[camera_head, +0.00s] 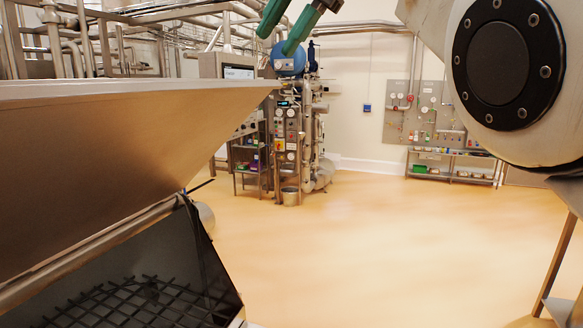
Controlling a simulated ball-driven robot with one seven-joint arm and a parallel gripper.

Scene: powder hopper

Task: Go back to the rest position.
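My gripper (277,42) shows at the top edge, a little left of the middle, as two dark green fingers pointing down and left. A gap shows between the fingers, and nothing is seen held in it. The rest of the gripper is cut off by the frame edge. The large steel hopper (110,150) fills the left side, with its sloping wall facing me. Below it is a dark opening with a black grid (135,300). My gripper appears above the hopper's right rim in the picture, but I cannot tell the distance.
A large round grey joint (505,60), probably my arm, fills the upper right. A machine with valves and gauges (290,140) stands at the back. A low shelf (452,167) stands beneath a wall panel (425,112) at the right. The tan floor (370,240) between is clear.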

